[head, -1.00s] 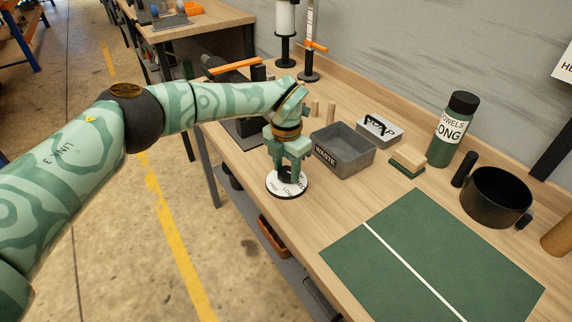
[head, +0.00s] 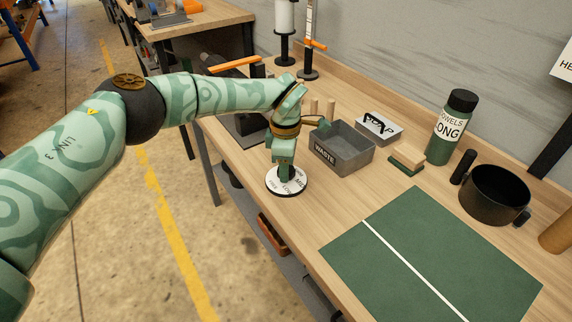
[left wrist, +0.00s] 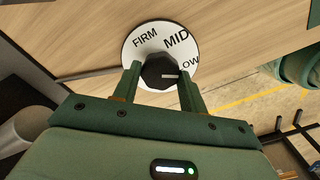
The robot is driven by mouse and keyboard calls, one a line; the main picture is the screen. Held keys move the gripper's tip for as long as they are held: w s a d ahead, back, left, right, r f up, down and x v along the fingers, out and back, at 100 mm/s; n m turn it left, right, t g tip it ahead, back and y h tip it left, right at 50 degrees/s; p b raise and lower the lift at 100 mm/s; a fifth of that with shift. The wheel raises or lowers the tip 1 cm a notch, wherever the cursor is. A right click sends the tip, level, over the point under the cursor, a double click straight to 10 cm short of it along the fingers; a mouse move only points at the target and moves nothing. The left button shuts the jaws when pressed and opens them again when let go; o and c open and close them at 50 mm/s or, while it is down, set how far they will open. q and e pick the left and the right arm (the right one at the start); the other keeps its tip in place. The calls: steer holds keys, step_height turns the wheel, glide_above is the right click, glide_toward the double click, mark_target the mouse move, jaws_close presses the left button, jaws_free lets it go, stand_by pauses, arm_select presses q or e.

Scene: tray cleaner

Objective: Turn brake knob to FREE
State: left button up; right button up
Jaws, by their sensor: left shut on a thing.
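The brake knob is a black knob (left wrist: 156,70) on a round white dial (head: 299,186) at the left front edge of the bench. My left gripper (head: 285,172) points down over it, with its fingers closed on either side of the knob. In the left wrist view the dial (left wrist: 137,37) shows FIRM, MID and a partly covered word ending in OW. The knob's white mark points right, close to that word. My right gripper is not in view.
A grey WASTE bin (head: 343,164) stands just right of my left gripper, with small wooden pegs behind it. A brush (head: 407,159), a green bottle (head: 452,128) and a black pot (head: 496,195) stand further right. A green mat (head: 430,255) lies at the front.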

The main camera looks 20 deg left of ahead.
arm_select(q)
steer(key=m, duration=0.6)
steer(key=shift+w+b, duration=0.1)
steer(key=shift+b, duration=0.3)
steer(key=m, duration=0.5)
steer(key=shift+m+b, duration=0.4)
steer(key=o, duration=1)
steer(key=shift+c, duration=0.2)
step_height(320, 180, up, 16)
steer(key=p, duration=0.4)
steer(key=shift+r, duration=0.15)
